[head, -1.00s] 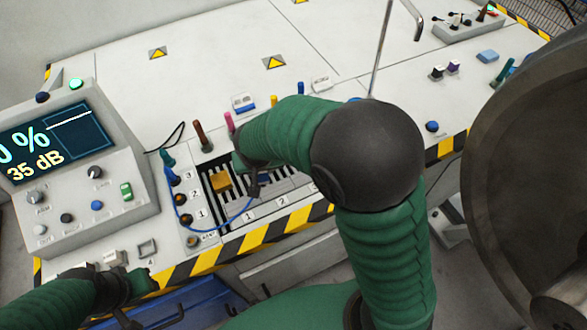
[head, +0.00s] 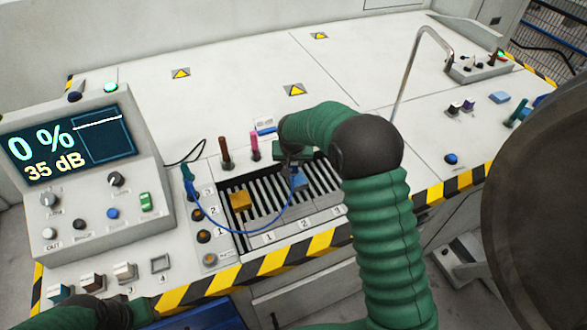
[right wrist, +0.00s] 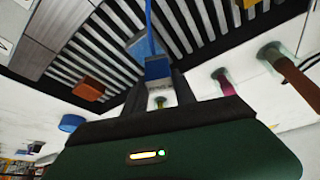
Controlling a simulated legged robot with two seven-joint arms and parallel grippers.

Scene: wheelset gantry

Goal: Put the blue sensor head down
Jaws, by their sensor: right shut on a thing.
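The blue sensor head (head: 299,181) is over the slatted black-and-white rack in the head view, with a thin blue cable running from it to the left. My right gripper (head: 293,158) is shut on it from above. In the right wrist view the blue sensor head (right wrist: 158,68) is between the fingers, with slats behind it. I cannot tell whether it touches the slats. My left gripper (head: 125,312) is partly in view at the bottom left, and its jaws are unclear.
A yellow-orange block (head: 240,200) sits at the rack's left end. Brown and pink handles (head: 255,146) stand behind the rack. A console with a screen (head: 68,143) reading 0 % and 35 dB is at left. A large dark round part (head: 540,210) fills the right side.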

